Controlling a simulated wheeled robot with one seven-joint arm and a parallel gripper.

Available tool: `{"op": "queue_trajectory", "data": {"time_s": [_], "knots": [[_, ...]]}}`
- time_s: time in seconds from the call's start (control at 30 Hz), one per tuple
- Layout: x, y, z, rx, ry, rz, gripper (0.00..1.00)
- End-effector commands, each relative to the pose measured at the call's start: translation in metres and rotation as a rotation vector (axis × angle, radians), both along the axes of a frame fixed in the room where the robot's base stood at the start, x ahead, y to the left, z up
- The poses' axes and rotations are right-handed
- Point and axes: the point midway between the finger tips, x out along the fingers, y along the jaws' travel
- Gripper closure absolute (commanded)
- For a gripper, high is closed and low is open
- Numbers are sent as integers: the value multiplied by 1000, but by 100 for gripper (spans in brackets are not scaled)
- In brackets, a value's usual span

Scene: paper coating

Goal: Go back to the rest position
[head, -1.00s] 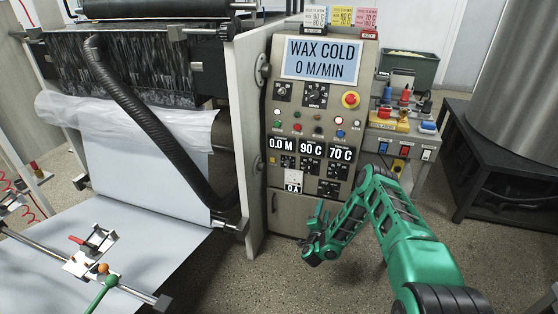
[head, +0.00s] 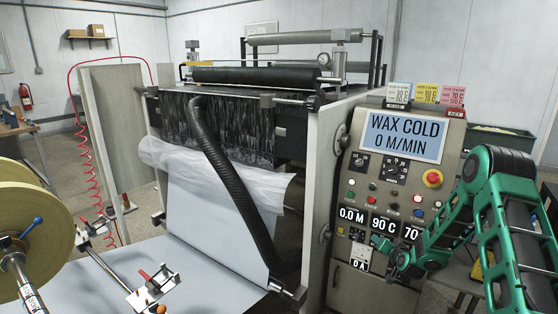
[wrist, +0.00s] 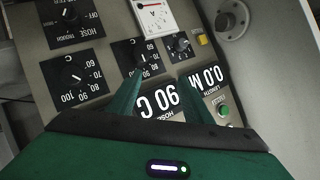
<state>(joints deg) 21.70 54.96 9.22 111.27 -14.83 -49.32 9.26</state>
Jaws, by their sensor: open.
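My green arm reaches in from the right of the head view. My gripper (head: 397,262) is open and empty, in front of the lower part of the control panel (head: 394,180). In the wrist view my gripper (wrist: 160,90) has its two green fingers apart, with the panel's dials and the "90 C" display (wrist: 158,100) behind them. The panel's screen (head: 403,137) reads "WAX COLD" and "0 M/MIN". My forearm hides part of the panel's right side and the "70" display.
The coating machine (head: 230,130) stands left of the panel, with a black hose (head: 232,180) and a white paper web (head: 215,215). A large paper roll (head: 38,235) is at the left. A red emergency button (head: 432,178) sticks out from the panel.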

Motion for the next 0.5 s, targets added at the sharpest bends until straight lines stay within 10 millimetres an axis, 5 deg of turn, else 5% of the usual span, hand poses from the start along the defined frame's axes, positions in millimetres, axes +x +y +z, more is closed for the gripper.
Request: {"op": "queue_trajectory", "data": {"time_s": [0.27, 0.5], "knots": [[-46, -11, 69, -130, 206, 82, 54], [-112, -27, 121, -210, 393, 106, 54]]}}
